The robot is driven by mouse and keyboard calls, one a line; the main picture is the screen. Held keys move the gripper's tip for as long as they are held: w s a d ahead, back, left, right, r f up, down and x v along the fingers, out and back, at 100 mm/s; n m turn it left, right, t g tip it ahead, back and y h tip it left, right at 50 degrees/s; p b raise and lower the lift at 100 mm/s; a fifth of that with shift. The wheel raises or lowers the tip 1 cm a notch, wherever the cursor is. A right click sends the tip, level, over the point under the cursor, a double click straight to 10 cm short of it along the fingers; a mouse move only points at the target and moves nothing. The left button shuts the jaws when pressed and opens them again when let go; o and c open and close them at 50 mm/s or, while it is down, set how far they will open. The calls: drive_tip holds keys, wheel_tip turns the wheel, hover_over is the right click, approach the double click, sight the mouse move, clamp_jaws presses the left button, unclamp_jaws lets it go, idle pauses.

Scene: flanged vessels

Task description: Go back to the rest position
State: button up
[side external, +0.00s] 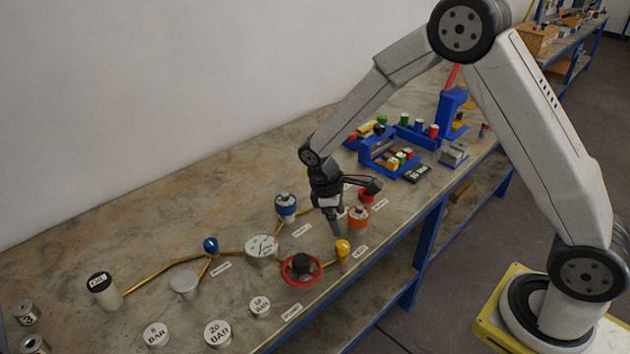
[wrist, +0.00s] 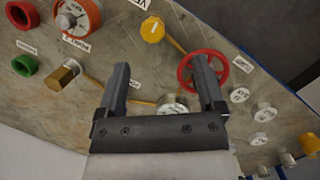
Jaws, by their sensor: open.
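My gripper (side external: 335,222) hangs pointing down over the bench, above the pipework between the orange vessel and the round-topped gauge vessel (side external: 261,247). In the wrist view its two fingers (wrist: 163,75) stand wide apart with nothing held between them. The red handwheel (side external: 301,268) lies in front of it; in the wrist view the wheel (wrist: 181,74) is partly hidden by the right finger. The yellow knob (side external: 343,248) is close to the gripper on the near side. The orange vessel (side external: 358,221) is just right of it. I cannot tell the exact height of the fingertips.
A blue-topped vessel (side external: 286,206) stands left of my gripper. Blue racks (side external: 379,153) stand at the back right. The bench's back left is clear.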

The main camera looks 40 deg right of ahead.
drive_tip(key=s+r+m+t+y, duration=0.2)
drive_tip(key=s+r+m+t, duration=0.2)
drive_tip(key=s, duration=0.9)
wheel_tip(320, 180, up, 3)
drive_tip(key=m, duration=0.3)
drive_tip(key=shift+s+d+r+t, duration=0.2)
drive_tip(key=shift+d+t, duration=0.1)
drive_tip(key=shift+d, duration=0.1)
